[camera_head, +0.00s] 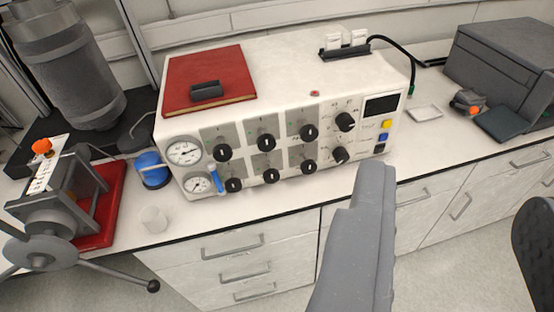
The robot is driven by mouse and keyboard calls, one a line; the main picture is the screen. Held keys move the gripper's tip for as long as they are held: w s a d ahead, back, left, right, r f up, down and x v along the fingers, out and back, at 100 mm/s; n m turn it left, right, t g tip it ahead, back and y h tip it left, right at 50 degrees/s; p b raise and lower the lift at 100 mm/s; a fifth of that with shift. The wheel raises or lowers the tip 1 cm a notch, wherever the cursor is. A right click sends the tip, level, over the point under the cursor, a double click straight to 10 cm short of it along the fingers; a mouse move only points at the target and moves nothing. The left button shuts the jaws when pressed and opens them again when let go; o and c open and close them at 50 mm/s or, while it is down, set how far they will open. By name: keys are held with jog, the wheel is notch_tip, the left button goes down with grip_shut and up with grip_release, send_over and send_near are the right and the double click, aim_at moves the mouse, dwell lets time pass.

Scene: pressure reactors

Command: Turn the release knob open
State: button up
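A white control box (280,58) stands on the counter, its front panel facing me. Two rows of black knobs run across the panel, including an upper left knob (222,153) and an upper middle knob (266,142). A larger black knob (345,121) and a lower right knob (340,155) sit further right. No label is legible, so I cannot tell which is the release knob. My gripper (375,178) shows as one grey shape in front of the counter, below and right of the knobs, apart from them in the picture. I cannot see a gap between its fingers.
A blue round part (151,167), a small clear cup (153,219) and a clamp-like device with a spoked wheel (52,220) stand at left. A blue lever (217,180) is beside the gauges. A grey case (505,60) stands at right. Drawers (235,265) lie below the counter.

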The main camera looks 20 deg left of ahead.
jog(key=o, duration=0.3)
jog(key=shift+o, duration=1.2)
jog(key=shift+w+f, duration=0.1)
jog(key=shift+w, duration=0.15)
jog(key=w+f+m, duration=0.1)
jog(key=w+f, duration=1)
jog(key=w, duration=0.4)
jog(key=m+y, duration=0.1)
jog(key=y, duration=0.9)
send_near(273, 179)
jog(key=b+x, duration=0.2)
jog(key=x, duration=0.8)
jog(key=shift+w+a+b, duration=0.2)
jog(key=shift+w+b, duration=0.05)
jog(key=shift+b, duration=0.05)
jog(key=shift+w+a, duration=0.45)
jog(key=shift+w, duration=0.15)
